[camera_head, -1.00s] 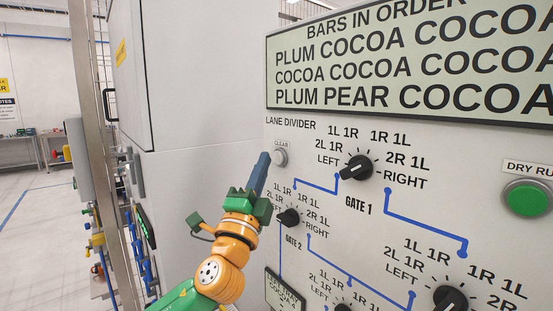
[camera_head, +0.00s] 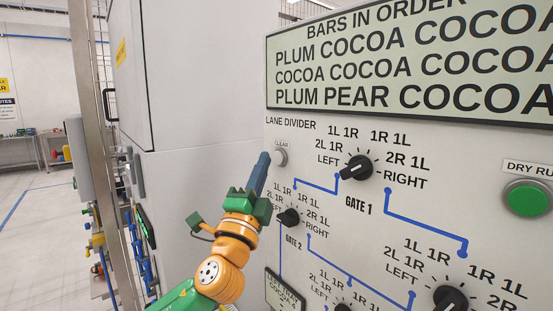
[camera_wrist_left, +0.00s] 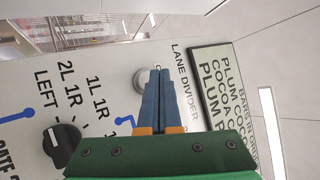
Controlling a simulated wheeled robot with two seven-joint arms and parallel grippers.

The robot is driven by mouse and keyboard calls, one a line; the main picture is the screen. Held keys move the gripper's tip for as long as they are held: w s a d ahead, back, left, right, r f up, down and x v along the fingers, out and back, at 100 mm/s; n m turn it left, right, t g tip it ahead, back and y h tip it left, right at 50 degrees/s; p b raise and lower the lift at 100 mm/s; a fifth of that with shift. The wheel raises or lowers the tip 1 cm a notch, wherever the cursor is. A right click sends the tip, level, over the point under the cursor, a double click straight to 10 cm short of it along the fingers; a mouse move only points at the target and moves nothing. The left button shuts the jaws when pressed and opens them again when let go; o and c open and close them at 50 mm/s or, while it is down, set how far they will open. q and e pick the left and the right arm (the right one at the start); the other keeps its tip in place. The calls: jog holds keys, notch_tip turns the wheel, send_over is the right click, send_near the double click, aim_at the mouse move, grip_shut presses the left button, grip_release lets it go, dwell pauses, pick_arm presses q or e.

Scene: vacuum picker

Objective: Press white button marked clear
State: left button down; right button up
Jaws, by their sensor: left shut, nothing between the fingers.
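The white button (camera_head: 281,157) sits under a small CLEAR label (camera_head: 281,143) on the upright panel. My left gripper (camera_head: 265,156) is shut and empty, with its blue fingertips just left of the button in the head view. In the left wrist view the shut fingers (camera_wrist_left: 159,75) cover part of the grey-white button (camera_wrist_left: 139,80). I cannot tell whether the tips touch it. My right gripper is not in view.
Black GATE 1 knob (camera_head: 357,169) and GATE 2 knob (camera_head: 289,217) stick out close to the button. A green DRY RUN button (camera_head: 527,198) is at the right. The display (camera_head: 410,65) lists bars above. Open floor lies at the left.

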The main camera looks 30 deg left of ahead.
pick_arm(q)
jog(key=shift+w, duration=0.15)
jog(key=shift+w+d, duration=0.15)
jog(key=shift+w, duration=0.1)
jog(key=shift+w+d, duration=0.1)
jog(key=shift+w, duration=0.2)
dwell(1.0)
jog(key=shift+s, duration=0.1)
jog(key=shift+s+a, duration=0.25)
jog(key=shift+s, duration=0.35)
jog(key=s, duration=0.1)
jog(key=s+a+b, duration=0.1)
jog(key=s, duration=0.1)
jog(key=s+a, duration=0.1)
jog(key=shift+s+b, duration=0.3)
jog(key=shift+b, duration=0.05)
